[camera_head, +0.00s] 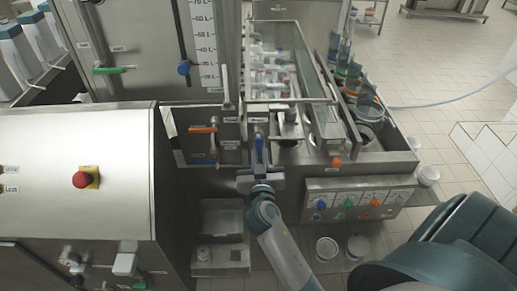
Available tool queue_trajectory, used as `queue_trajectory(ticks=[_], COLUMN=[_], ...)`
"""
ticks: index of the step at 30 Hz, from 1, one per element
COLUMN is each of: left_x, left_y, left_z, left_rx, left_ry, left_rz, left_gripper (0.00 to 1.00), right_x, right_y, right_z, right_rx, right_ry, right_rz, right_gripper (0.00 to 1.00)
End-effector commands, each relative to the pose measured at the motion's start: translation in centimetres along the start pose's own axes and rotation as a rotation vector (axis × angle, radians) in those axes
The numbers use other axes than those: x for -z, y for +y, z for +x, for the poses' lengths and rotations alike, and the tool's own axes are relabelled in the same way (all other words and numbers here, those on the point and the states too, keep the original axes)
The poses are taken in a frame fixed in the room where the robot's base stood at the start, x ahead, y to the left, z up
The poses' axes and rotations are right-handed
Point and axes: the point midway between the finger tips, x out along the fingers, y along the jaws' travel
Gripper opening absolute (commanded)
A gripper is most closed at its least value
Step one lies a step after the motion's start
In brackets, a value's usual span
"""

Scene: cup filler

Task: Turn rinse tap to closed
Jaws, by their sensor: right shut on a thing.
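My right gripper (259,168) reaches up from the bottom of the view to the front of the filler machine. It is shut on a blue tap handle (259,146), which points up and down in the picture, below a small white label. The gripper hides the handle's lower end. The label is too small to read, so I cannot confirm by name that this is the rinse tap. My left gripper is not in view.
A control box (355,200) with coloured knobs is at right. A steel cabinet with a red button (82,180) stands left. Several buckets stand on the floor.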

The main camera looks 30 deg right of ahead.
Motion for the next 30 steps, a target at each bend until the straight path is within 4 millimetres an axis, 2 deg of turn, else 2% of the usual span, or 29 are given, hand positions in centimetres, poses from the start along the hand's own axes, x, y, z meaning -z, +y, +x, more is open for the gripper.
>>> queue_trajectory(ticks=[8, 30], left_x=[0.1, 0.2], left_y=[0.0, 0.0], left_z=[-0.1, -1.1], left_rx=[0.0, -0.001], left_ry=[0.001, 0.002], left_rz=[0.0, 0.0], left_gripper=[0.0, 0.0], right_x=[0.1, 1.5], right_y=[0.7, 2.8], right_z=[0.0, 0.1], right_rx=[-0.001, -0.002], right_ry=[0.001, 0.003], right_rz=[-0.184, -0.881], right_gripper=[0.0, 0.0])
